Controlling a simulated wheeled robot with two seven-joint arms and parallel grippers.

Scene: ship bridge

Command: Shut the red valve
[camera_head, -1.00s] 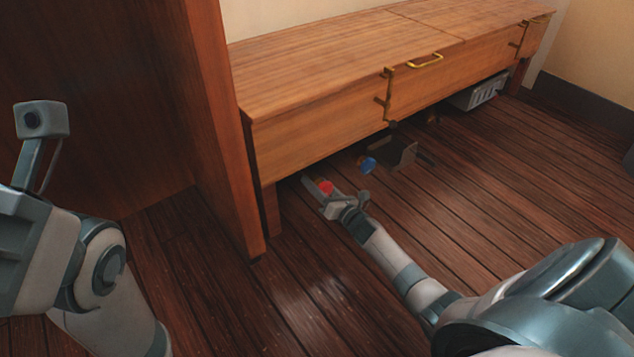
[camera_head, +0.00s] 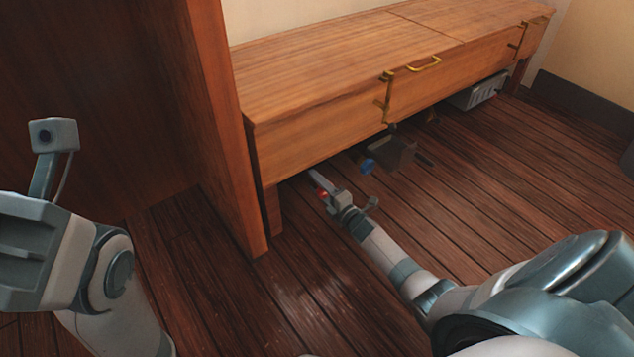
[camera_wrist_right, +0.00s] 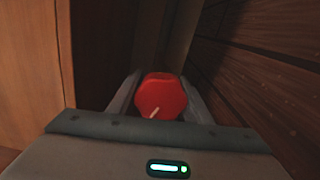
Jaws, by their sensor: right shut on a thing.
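The red valve (camera_wrist_right: 160,97) is a rounded red knob with a pale mark near its lower edge. In the right wrist view it sits between the two fingers of my right gripper (camera_wrist_right: 163,100), which is shut on it. In the head view only a small red part of the valve (camera_head: 324,195) shows at the gripper (camera_head: 326,190), low beside the front of the wooden bench. What the valve is mounted on is hidden. My left arm is at the left edge of the head view, but its fingers are out of the picture.
A wooden bench (camera_head: 330,75) with brass fittings runs along the wall, with its front leg (camera_head: 272,211) left of my right gripper. A blue knob (camera_head: 367,166) and a dark box-like part (camera_head: 397,153) are to the right. A grey crate (camera_head: 480,92) is further back under the bench. Floor in front is open.

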